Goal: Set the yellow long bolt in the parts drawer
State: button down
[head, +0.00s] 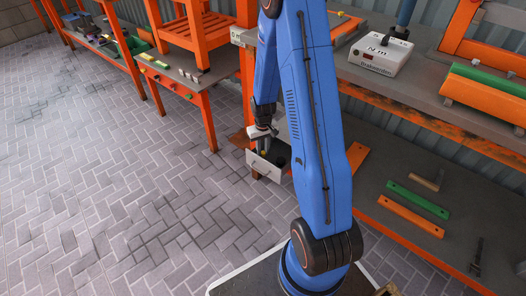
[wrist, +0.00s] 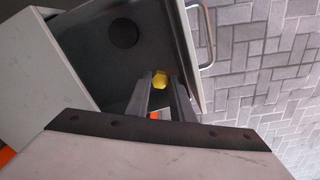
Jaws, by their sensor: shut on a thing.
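The yellow long bolt (wrist: 160,80) shows its hexagonal yellow head at the tips of my gripper (wrist: 162,97) in the wrist view. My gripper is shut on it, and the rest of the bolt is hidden. The parts drawer (wrist: 189,52) is pulled open, with a grey front, a metal handle and a dark inside. The bolt is over the drawer's inside, close to its front wall. I cannot tell whether it touches the floor. In the head view my gripper (head: 263,146) points down into the drawer (head: 264,167).
A dark round thing (wrist: 124,33) lies in the drawer's far part. The drawer is under an orange-framed workbench. The paved floor at left is clear.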

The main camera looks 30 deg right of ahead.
jog(key=shift+f, duration=0.2)
jog(key=shift+f, duration=0.15)
jog(key=c, duration=1.8)
grip_release()
